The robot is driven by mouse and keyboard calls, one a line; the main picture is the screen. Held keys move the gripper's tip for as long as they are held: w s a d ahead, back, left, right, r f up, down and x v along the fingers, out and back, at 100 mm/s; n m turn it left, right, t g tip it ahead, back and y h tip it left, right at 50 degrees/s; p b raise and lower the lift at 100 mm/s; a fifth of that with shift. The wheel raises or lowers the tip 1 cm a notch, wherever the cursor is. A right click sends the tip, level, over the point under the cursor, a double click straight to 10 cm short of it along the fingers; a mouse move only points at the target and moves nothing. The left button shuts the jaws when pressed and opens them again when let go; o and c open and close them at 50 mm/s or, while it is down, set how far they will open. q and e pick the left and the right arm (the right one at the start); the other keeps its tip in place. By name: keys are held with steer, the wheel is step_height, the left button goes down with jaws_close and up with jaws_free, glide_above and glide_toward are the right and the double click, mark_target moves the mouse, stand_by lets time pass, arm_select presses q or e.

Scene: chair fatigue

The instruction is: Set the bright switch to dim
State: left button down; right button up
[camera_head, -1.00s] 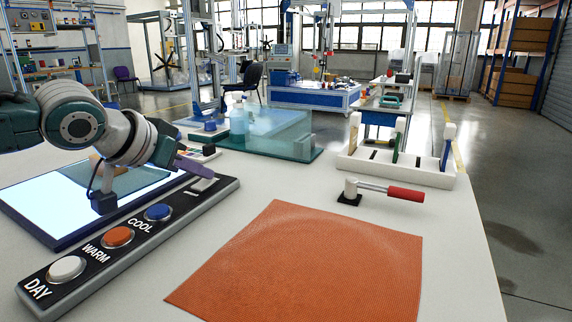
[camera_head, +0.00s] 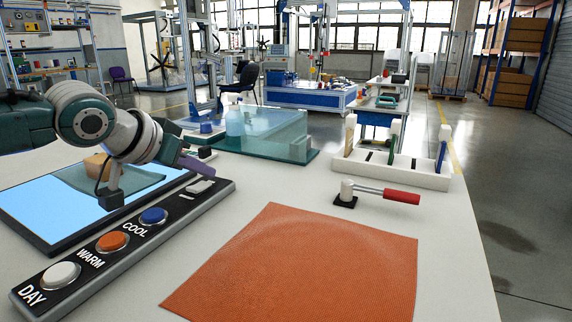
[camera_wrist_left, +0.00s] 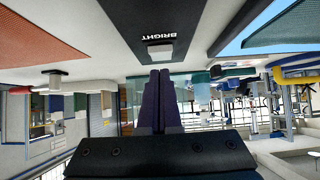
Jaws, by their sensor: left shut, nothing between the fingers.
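The dark control strip (camera_head: 75,268) runs along the front of a lit panel. It carries a white DAY button (camera_head: 60,275), an orange WARM button (camera_head: 112,241) and a blue COOL button (camera_head: 153,216). At its far end is a pale switch (camera_head: 200,186), which shows beside the word BRIGHT in the left wrist view (camera_wrist_left: 160,51). My left gripper (camera_head: 212,172) is shut and empty, its purple fingers (camera_wrist_left: 161,77) close to the switch. I cannot tell whether they touch it. My right gripper is not in view.
The lit panel (camera_head: 40,208) holds a greenish sheet and a tan block (camera_head: 97,166). An orange mat (camera_head: 300,265) covers the front table. A red-handled lever (camera_head: 400,196), a white rack (camera_head: 392,172) and a teal translucent box (camera_head: 270,132) stand behind it.

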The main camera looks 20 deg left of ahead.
mark_target(205, 184)
arm_select(q)
steer(key=r+p, duration=0.4)
steer(key=p, duration=0.1)
steer(key=shift+w+r+p, duration=0.2)
steer(key=shift+r+p, duration=0.1)
steer(key=shift+r, duration=0.05)
steer(key=w+r+p+v, duration=0.1)
steer(key=v, duration=0.8)
steer(key=shift+r+p, duration=0.3)
steer(key=shift+p, duration=0.1)
